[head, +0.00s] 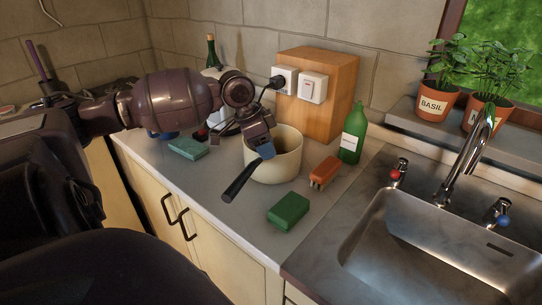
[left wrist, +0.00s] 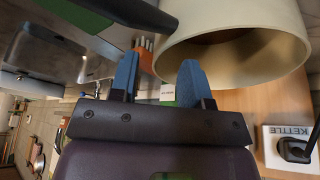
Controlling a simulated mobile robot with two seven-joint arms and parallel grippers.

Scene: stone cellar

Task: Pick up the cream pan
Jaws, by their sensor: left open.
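The cream pan (head: 287,163) stands on the grey worktop, its dark handle (head: 240,182) pointing toward the lower left. My left gripper (head: 266,152) is at the pan's near left rim, above the root of the handle. In the left wrist view the two blue fingertips (left wrist: 158,75) are apart with nothing held between them. The pan (left wrist: 240,22) fills the upper right there, and one fingertip overlaps its rim in the picture. I cannot tell whether it touches. My right gripper is not in view.
A green block (head: 288,211), an orange brush (head: 324,172) and a green bottle (head: 353,133) stand right of the pan. A wooden box with sockets (head: 335,95) is behind it. A teal sponge (head: 188,148) lies left. The sink (head: 440,245) is at right.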

